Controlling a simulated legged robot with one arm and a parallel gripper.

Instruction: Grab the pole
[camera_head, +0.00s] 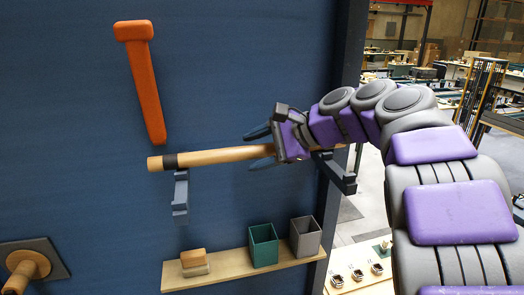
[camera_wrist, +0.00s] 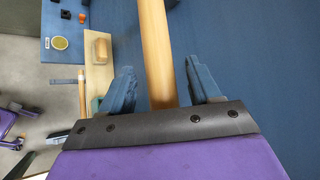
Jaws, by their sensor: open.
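The pole (camera_head: 212,157) is a light wooden rod with a black band near its left end. It lies roughly level in front of the blue wall, at a left bracket (camera_head: 181,195) and a right bracket (camera_head: 337,174). My gripper (camera_head: 250,150) is open at the pole's right part, one finger above it and one below. In the wrist view the pole (camera_wrist: 155,45) runs between the two spread fingers (camera_wrist: 158,72), with gaps on both sides. The wrist plate hides the near part of the pole there; my arm covers its right end in the head view.
An orange tapered tool (camera_head: 145,85) hangs on the wall above the pole. Below, a wooden shelf (camera_head: 220,268) holds a green bin (camera_head: 263,246), a grey bin (camera_head: 305,238) and a small block (camera_head: 194,262). A dark post (camera_head: 347,60) edges the wall at right.

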